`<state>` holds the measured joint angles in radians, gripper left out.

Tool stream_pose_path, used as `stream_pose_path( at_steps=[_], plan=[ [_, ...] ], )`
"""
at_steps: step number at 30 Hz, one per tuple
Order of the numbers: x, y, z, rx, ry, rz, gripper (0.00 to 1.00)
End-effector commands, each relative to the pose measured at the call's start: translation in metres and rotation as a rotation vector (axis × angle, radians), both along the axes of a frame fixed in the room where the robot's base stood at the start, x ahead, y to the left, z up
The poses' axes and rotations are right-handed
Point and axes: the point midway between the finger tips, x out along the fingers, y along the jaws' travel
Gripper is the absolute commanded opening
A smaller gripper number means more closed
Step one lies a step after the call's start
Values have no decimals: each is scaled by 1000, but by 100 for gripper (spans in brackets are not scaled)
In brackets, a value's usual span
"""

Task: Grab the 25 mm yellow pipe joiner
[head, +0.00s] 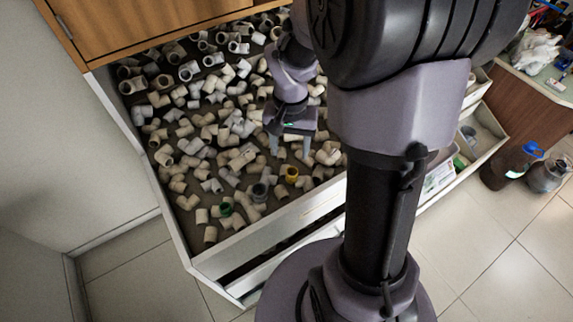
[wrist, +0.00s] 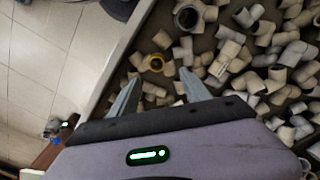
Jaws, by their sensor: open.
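The yellow pipe joiner (head: 291,174) lies among pale fittings near the front edge of the open drawer in the head view. In the wrist view the yellow joiner (wrist: 155,63) shows its round opening, ahead of the fingertips and roughly between them. My gripper (head: 291,150) is above the fittings, just behind the joiner in the head view. In the wrist view my gripper (wrist: 158,82) has its two fingers spread apart with nothing held between them. I cannot tell its exact height above the joiner.
The drawer (head: 270,231) is full of loose white and beige fittings. A dark grey fitting (head: 259,191) and a green one (head: 226,209) lie near the yellow joiner. A wooden cabinet (head: 140,25) overhangs the back. The tiled floor at left is clear.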

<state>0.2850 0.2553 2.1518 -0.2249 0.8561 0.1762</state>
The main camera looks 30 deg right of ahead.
Motion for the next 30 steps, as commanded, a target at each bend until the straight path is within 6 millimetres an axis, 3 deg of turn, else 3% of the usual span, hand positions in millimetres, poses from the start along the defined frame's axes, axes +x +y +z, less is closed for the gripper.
stream_pose_path(
  at_steps=[1, 3, 8, 15, 23, 24, 30],
  plan=[
    [-1, 0, -19, 1, 4, 1, 56],
    [-1, 0, -35, 1, 3, -1, 56],
    [-1, 0, -54, 1, 1, 0, 56],
    [-7, -5, -99, 0, 2, 0, 56],
    [-7, -5, -105, 0, -1, 0, 56],
    [-7, -5, -105, 0, -1, 0, 54],
    [-7, -5, -104, 0, -1, 0, 15]
  ],
)
